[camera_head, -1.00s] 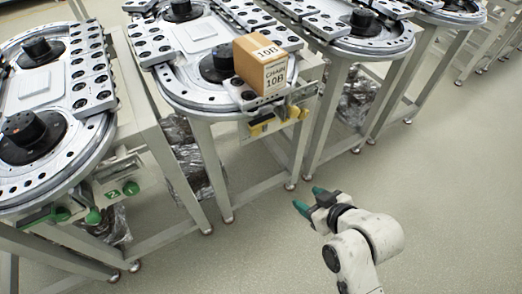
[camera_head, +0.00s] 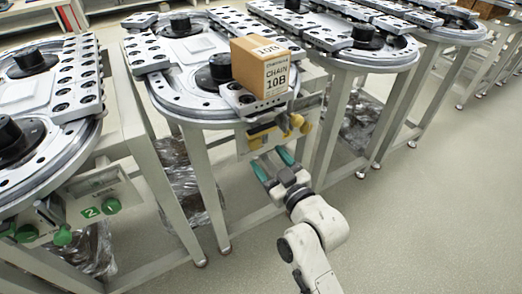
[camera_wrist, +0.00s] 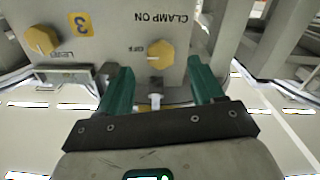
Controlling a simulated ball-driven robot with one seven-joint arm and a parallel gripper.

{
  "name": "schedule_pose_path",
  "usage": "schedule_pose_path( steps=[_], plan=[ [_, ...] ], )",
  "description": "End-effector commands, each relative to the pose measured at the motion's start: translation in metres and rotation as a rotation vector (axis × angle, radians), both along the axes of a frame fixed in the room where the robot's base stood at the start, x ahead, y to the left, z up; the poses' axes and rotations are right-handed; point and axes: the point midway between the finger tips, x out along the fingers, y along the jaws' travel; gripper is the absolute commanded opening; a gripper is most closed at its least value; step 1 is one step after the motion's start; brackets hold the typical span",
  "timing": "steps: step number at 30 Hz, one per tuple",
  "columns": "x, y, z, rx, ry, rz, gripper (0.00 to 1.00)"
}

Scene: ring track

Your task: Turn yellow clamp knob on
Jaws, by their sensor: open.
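The yellow clamp knob (camera_wrist: 160,54) sits on a grey panel (camera_wrist: 115,50) under the words CLAMP ON, which appear upside down in the wrist view, with smaller lettering beside the knob. My gripper (camera_wrist: 160,85) is open, its green fingers spread on either side below the knob, apart from it and empty. In the head view my gripper (camera_head: 272,165) is just below and in front of the panel with yellow knobs (camera_head: 297,121) under the middle ring track. A second yellow knob (camera_wrist: 40,40) is at the left in the wrist view, beside a yellow label 3.
A cardboard box (camera_head: 266,68) marked CHAIN 10B stands on the ring track (camera_head: 190,100) above the panel. Table legs (camera_head: 207,190) stand on both sides. A neighbouring station has green knobs (camera_head: 111,206). The floor (camera_head: 420,210) at the right is clear.

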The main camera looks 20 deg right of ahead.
Motion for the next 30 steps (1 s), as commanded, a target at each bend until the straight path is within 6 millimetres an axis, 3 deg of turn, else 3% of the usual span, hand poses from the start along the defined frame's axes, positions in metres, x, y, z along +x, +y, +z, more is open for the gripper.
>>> schedule_pose_path(
  steps=[3, 9, 20, 30],
  plan=[
    [0.02, 0.005, 0.001, -0.002, 0.0, 0.001, 0.67],
    [0.039, 0.011, 0.0, -0.001, 0.0, 0.001, 0.67],
    [0.044, 0.012, -0.001, 0.0, 0.002, 0.001, 0.67],
    [0.043, 0.012, -0.001, -0.001, 0.002, 0.001, 0.36]
  ],
)
